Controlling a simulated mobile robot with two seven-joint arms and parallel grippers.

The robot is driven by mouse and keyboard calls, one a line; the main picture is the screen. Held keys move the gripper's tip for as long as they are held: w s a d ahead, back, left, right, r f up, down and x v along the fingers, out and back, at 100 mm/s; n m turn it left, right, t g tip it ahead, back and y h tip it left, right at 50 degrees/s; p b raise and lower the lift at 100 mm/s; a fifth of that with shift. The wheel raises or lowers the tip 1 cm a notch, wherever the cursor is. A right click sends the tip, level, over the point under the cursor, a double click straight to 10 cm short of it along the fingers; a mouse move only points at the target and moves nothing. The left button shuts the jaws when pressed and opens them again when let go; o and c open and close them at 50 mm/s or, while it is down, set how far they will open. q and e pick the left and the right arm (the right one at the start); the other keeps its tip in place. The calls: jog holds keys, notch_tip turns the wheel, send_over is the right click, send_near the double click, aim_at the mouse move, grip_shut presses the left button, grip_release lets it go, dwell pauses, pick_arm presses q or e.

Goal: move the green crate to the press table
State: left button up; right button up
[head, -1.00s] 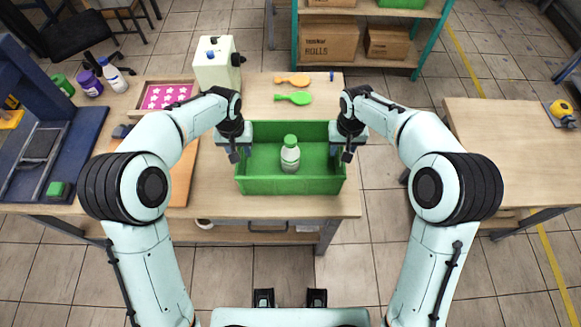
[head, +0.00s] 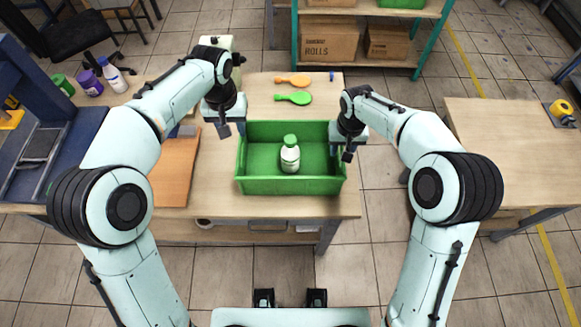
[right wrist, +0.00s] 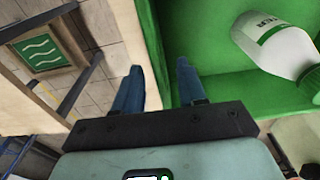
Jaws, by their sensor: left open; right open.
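The green crate (head: 290,186) sits on the wooden table in the middle of the head view. A white bottle with a green cap (head: 290,155) stands inside it. My right gripper (head: 342,152) is at the crate's right wall. In the right wrist view its open fingers (right wrist: 158,80) are on either side of the green crate wall (right wrist: 150,35); whether they touch it is unclear. The bottle (right wrist: 275,42) also shows there. My left gripper (head: 232,128) is open and empty, apart from the crate, near its back left corner.
A blue press (head: 70,140) stands at the left, with a brown board (head: 174,172) beside it. Orange (head: 292,79) and green (head: 294,98) paddle-shaped items lie behind the crate. A separate wooden table (head: 500,150) at the right is mostly bare, with a yellow tape dispenser (head: 562,110).

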jog(key=shift+r, duration=0.3)
pick_arm(q)
jog(key=shift+r, duration=0.45)
pick_arm(e)
notch_tip(320, 180, up, 11)
jog(key=shift+s+r, duration=0.2)
jog(key=shift+s, duration=0.2)
pick_arm(q)
jog(key=shift+s, duration=0.1)
